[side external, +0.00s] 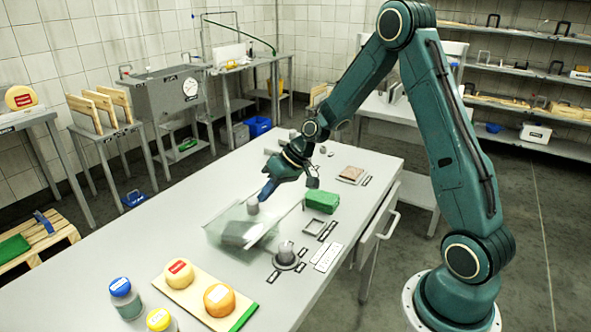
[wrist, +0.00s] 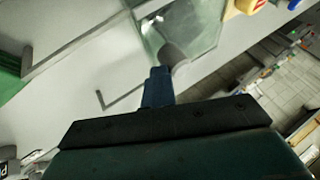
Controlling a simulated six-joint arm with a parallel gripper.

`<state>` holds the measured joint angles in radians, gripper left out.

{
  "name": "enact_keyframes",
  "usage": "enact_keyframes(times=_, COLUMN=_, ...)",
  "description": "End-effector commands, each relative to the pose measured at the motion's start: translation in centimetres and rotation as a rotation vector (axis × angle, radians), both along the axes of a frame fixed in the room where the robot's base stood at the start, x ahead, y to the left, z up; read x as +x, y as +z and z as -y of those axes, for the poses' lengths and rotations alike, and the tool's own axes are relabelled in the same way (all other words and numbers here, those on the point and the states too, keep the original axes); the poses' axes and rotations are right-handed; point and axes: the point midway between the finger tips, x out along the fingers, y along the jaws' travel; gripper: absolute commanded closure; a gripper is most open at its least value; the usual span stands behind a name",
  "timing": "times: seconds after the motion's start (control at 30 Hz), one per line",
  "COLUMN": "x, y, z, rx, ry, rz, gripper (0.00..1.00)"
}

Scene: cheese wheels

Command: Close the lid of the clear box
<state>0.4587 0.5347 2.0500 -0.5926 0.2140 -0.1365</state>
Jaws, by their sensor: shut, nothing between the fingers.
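The clear box (side external: 222,232) stands on the table near the middle, see-through with faint edges. A thin clear panel, apparently its lid, slants up at its right side; its exact angle is hard to tell. A small grey cylinder (side external: 253,207) shows at the box, and again in the wrist view (wrist: 173,56); I cannot tell whether it is fixed to the lid. My gripper (side external: 264,196) is shut and empty, its blue fingertips right by the grey cylinder. In the wrist view the fingertips (wrist: 159,73) overlap the cylinder's edge; contact is unclear. Part of the box (wrist: 195,22) shows beyond.
A green block (side external: 322,201) lies just right of the box. A grey round piece (side external: 286,254) and a small square frame (side external: 314,227) are in front of it. A board with cheese wheels (side external: 219,300) and jars (side external: 125,298) stand at front left. The left table surface is clear.

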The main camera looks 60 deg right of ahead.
Motion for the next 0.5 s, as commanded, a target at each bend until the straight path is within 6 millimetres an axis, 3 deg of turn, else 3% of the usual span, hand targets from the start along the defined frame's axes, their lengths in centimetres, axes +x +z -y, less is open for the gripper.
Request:
enact_keyframes(times=0.03, x=-0.1, y=-0.1, z=-0.7, rx=0.012, ry=0.016, rz=-0.003, gripper=1.00)
enact_keyframes(times=0.17, x=-0.2, y=-0.1, z=-0.1, rx=0.012, ry=0.014, rz=-0.005, gripper=1.00)
enact_keyframes(times=0.5, x=-0.9, y=0.0, z=4.2, rx=0.002, ry=-0.002, rz=0.000, gripper=1.00)
